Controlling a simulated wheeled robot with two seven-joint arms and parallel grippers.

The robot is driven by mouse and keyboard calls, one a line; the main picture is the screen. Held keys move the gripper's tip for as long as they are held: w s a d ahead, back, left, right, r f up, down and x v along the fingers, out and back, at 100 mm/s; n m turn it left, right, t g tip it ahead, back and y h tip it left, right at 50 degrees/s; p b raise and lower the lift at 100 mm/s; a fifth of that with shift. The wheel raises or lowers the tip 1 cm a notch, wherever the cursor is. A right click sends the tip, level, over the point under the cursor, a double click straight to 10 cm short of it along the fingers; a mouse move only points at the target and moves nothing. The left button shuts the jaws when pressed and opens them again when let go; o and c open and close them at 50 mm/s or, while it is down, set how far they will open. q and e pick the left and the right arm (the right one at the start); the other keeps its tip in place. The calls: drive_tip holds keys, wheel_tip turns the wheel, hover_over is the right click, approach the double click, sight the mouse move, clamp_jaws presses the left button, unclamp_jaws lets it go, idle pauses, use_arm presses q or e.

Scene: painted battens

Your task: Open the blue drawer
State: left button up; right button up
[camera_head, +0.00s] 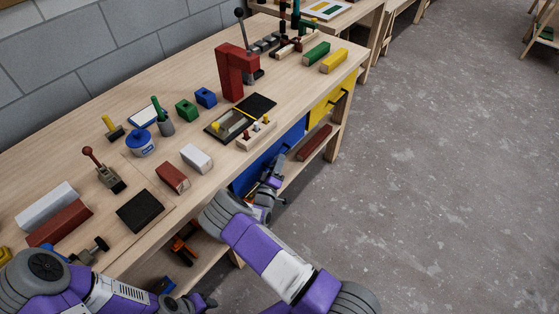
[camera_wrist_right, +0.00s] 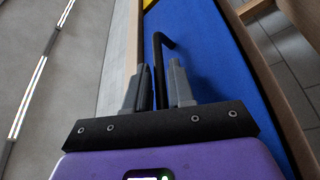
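The blue drawer (camera_head: 292,140) is under the workbench top, and its front looks flush with the bench. In the right wrist view its blue front (camera_wrist_right: 205,45) fills the upper right. Its black bar handle (camera_wrist_right: 158,65) stands between the two fingers of my right gripper (camera_wrist_right: 160,82). The fingers are apart, with a gap beside the handle. In the head view my right gripper (camera_head: 274,178) is at the drawer front and hides part of it. My left gripper (camera_head: 203,302) is low at the bottom edge, away from the drawer; its fingers are too small to read.
A yellow drawer (camera_head: 330,102) is right of the blue one. A lower shelf (camera_head: 305,162) holds a dark red batten (camera_head: 314,143). The bench top carries a red press (camera_head: 232,75), blocks and tools. The concrete floor (camera_head: 430,170) to the right is clear.

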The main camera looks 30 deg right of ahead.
drive_tip(key=shift+x, duration=0.75)
clamp_jaws()
